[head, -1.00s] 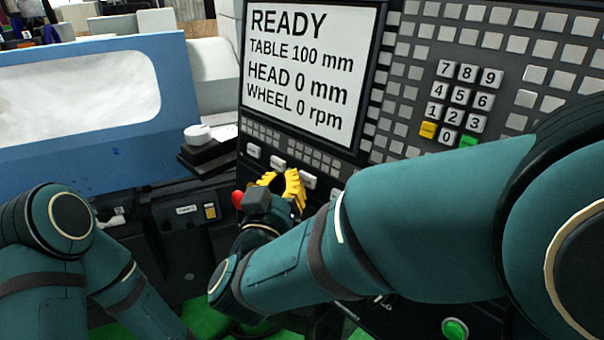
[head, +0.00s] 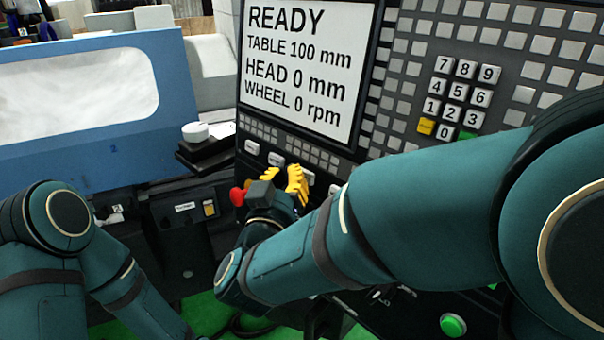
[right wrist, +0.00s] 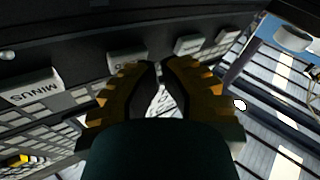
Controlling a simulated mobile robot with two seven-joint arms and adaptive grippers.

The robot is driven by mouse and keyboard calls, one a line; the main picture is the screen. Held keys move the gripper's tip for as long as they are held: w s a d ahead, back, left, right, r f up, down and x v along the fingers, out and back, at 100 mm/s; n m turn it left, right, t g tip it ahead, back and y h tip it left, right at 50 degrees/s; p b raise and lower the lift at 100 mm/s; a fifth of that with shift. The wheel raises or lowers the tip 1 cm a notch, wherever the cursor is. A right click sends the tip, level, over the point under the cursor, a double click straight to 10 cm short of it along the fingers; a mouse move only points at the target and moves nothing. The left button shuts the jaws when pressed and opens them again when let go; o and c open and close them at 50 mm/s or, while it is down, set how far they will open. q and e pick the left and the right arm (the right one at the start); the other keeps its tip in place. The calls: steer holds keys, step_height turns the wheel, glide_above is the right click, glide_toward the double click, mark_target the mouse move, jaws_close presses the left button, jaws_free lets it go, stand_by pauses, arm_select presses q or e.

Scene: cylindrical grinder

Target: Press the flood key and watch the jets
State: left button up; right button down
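A row of pale keys runs under the screen on the control panel, including one at the left end (head: 252,147). In the right wrist view, one key reads MINUS (right wrist: 32,88). Another key (right wrist: 127,60) is partly covered by a finger and its label is unclear. I cannot tell which key is flood. My right gripper (head: 284,176) has yellow fingertips in front of this row. In the right wrist view its fingers (right wrist: 160,72) stand slightly apart with nothing between them. Contact with a key cannot be seen. No jets show in the pale window (head: 75,95). My left gripper is out of view.
The screen (head: 300,65) reads READY, table 100 mm, head 0 mm, wheel 0 rpm. A number pad (head: 458,91) is to its right. A red knob (head: 238,196) is left of my right gripper. A green button (head: 453,325) is low on the panel.

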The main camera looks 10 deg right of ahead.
steer(key=shift+w+d, duration=0.15)
stand_by(0.6)
steer(key=shift+s+a+r, duration=0.15)
steer(key=shift+s+a, duration=0.4)
steer(key=shift+a, duration=0.1)
steer(key=shift+s+a+r+p, duration=0.2)
steer(key=shift+s+a+p, duration=0.25)
steer(key=shift+s+a, duration=0.45)
steer(key=shift+s+a+r+p, duration=0.2)
steer(key=shift+s+a+p, duration=0.2)
steer(key=shift+s+a, duration=0.45)
steer(key=shift+w+a, duration=0.15)
